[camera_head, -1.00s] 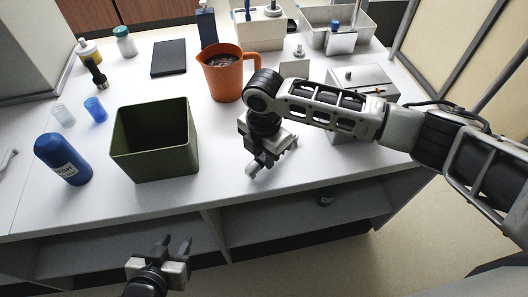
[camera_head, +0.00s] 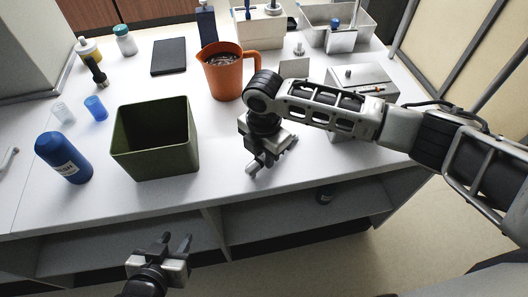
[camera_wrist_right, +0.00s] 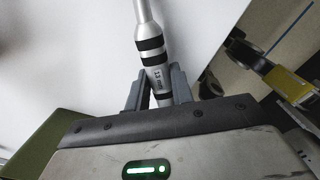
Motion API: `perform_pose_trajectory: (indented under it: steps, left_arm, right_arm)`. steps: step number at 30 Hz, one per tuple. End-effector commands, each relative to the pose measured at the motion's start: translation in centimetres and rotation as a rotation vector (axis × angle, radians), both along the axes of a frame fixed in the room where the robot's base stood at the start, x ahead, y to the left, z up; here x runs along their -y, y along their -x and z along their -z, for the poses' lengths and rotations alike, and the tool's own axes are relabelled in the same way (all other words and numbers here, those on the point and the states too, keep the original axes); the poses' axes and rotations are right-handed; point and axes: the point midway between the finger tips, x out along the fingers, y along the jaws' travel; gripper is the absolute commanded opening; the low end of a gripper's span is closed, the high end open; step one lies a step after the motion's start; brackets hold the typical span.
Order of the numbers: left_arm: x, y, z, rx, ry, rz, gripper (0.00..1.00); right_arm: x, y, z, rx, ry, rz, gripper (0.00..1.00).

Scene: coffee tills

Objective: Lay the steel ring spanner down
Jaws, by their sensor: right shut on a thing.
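The steel ring spanner (camera_wrist_right: 149,41) shows in the right wrist view as a silver shaft with dark bands and a "13 mm" mark. My right gripper (camera_wrist_right: 158,84) is shut on its shaft, a finger on each side. The spanner's far end is out of that view. In the head view my right gripper (camera_head: 262,163) points down over the front part of the white counter, right of the green bin. The spanner is hard to make out there. My left gripper (camera_head: 177,245) is open and empty, in front of the counter's edge.
The green bin (camera_head: 155,165) and a blue bottle (camera_head: 64,158) stand left of my right gripper. An orange jug (camera_head: 222,78) is behind it, and a grey metal box (camera_head: 360,78) is behind my right arm. The counter (camera_head: 225,185) is bare around the gripper.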

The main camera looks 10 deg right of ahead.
Motion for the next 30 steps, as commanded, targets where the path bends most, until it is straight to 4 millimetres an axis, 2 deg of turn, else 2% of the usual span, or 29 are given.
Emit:
perform_pose_trajectory:
  steps: [9,10,12,13,18,19,20,21,30]
  left_arm:
    - [0.03,-0.01,0.11,0.000,0.001,0.001,0.36]
    - [0.03,0.00,0.11,0.000,0.001,0.001,0.36]
    - [0.03,0.00,0.08,0.000,0.001,0.001,0.36]
    - [0.04,-0.01,0.09,0.000,0.001,0.001,0.36]
    - [0.05,-0.01,0.08,0.001,0.001,0.001,0.36]
    - [0.05,-0.01,0.08,0.001,0.001,0.001,0.36]
    - [0.05,-0.01,0.08,0.001,0.001,0.001,0.36]
    - [0.05,-0.01,0.08,0.001,0.001,0.001,0.36]
    - [0.05,-0.04,0.04,0.001,0.001,0.001,0.36]
  right_arm:
    - [-0.03,-0.01,0.31,0.001,-0.001,0.000,0.00]
    - [-0.03,-0.01,0.31,0.001,-0.001,0.000,0.26]
    - [-0.03,-0.01,0.29,0.001,-0.001,0.000,0.45]
    - [-0.03,-0.01,0.29,0.001,-0.001,0.000,0.48]
    - [-0.02,-0.01,0.30,0.001,-0.001,0.000,0.48]
    - [-0.01,0.02,0.34,0.000,0.000,0.000,0.51]
    - [-0.01,0.02,0.34,-0.001,0.001,0.000,0.60]
    - [0.00,0.01,0.34,-0.001,0.001,0.000,0.63]
    - [0.00,0.01,0.28,0.000,0.000,0.000,0.63]
